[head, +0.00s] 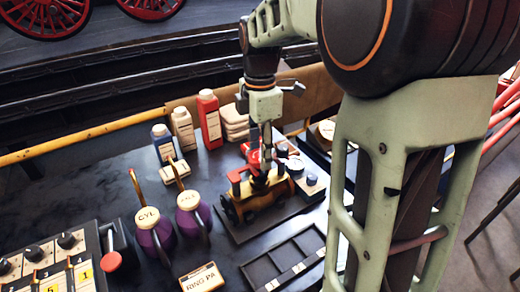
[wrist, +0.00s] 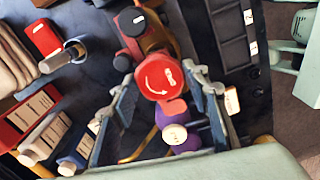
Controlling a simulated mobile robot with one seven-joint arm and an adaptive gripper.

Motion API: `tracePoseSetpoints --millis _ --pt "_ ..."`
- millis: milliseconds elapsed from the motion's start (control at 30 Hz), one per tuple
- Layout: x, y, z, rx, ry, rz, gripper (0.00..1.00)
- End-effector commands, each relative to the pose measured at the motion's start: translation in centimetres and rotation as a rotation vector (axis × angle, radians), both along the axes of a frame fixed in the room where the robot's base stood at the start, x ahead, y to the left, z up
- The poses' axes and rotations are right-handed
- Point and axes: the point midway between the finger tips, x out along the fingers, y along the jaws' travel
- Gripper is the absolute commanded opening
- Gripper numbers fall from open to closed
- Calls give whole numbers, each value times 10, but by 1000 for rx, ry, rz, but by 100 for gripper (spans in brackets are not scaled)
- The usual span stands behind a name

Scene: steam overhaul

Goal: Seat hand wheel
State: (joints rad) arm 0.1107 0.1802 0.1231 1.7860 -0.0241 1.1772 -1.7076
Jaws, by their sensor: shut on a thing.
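My gripper (head: 265,152) points straight down over a small brass and black engine (head: 256,203) on a dark base plate. In the wrist view its two blue-grey fingers (wrist: 165,88) are closed on either side of the red hand wheel (wrist: 158,76), which has a white curved arrow on top. The wheel also shows as red between the fingers in the head view (head: 254,158). The engine's body lies beneath and beyond it in the wrist view (wrist: 155,38). The wheel's underside is hidden, so I cannot tell whether it touches the engine.
A compartment tray (head: 284,262) lies in front. Bottles (head: 209,120) and folded cloths (head: 235,122) line the back. A switch panel (head: 62,262) sits front left.

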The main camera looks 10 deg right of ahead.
Motion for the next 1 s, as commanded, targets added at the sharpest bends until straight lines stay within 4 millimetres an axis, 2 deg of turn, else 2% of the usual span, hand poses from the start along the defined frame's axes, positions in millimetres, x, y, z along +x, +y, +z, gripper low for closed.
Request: tracePoseSetpoints --millis 100,133,300,500,633,1000 --pt "0 0 1 0 -1 0 9" --pt "0 0 1 0 -1 0 43" --pt "0 0 0 0 -1 0 62" --pt "0 0 0 0 -1 0 63" --pt "0 0 0 0 0 0 74" --pt "0 0 4 0 -1 0 74"
